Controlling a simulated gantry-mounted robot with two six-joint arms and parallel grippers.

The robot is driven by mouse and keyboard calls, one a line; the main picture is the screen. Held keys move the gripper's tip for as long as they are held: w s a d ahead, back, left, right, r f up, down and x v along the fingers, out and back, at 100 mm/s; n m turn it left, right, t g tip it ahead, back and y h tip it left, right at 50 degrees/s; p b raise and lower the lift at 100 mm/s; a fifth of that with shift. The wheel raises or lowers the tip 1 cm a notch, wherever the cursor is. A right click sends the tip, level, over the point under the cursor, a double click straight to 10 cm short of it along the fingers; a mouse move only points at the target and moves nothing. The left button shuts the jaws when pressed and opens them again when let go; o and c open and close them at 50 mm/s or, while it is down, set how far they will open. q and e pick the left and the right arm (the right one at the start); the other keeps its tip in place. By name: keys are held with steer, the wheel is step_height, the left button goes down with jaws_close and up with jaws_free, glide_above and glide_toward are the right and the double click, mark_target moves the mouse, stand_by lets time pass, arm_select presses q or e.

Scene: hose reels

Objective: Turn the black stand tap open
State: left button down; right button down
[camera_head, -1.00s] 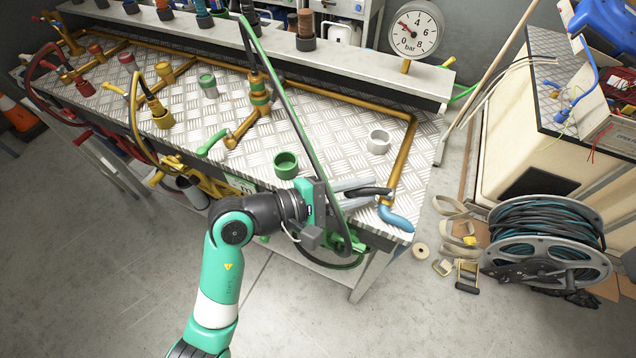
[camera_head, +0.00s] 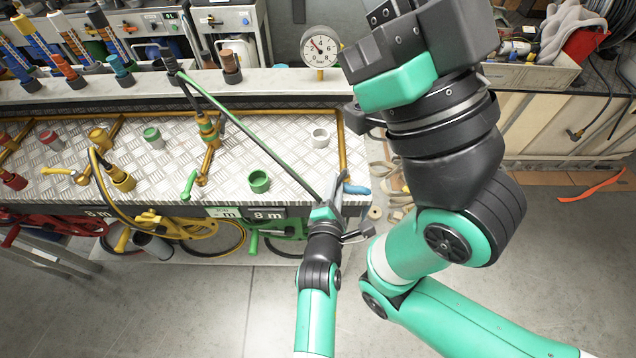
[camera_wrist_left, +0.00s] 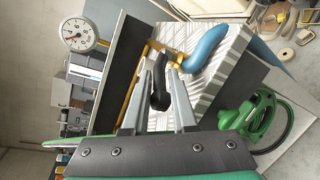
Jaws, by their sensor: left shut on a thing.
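In the left wrist view a black lever-like handle (camera_wrist_left: 159,86), which I take to be the black stand tap's, lies between the two grey fingers of my left gripper (camera_wrist_left: 159,70). The gripper is shut on it. A blue curved piece (camera_wrist_left: 207,48) on a brass pipe sits just beyond. In the head view the left gripper (camera_head: 340,190) is at the bench's front right corner, beside the blue piece (camera_head: 357,189); the black handle is too small to make out there. My right arm fills the upper right; its fingertips cannot be made out.
A dark hose (camera_head: 250,135) slants across the patterned bench top (camera_head: 285,150) to near my left gripper. A pressure gauge (camera_head: 320,47) stands behind. The floor in front is clear.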

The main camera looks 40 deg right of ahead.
arm_select(q)
steer(key=shift+f, duration=0.1)
steer(key=c, duration=0.8)
jaws_free()
steer(key=shift+w, duration=0.1)
steer(key=shift+c, duration=0.2)
steer(key=shift+a, duration=0.15)
steer(key=p+v, duration=0.7)
steer(key=v, duration=0.4)
steer(key=shift+s, duration=0.3)
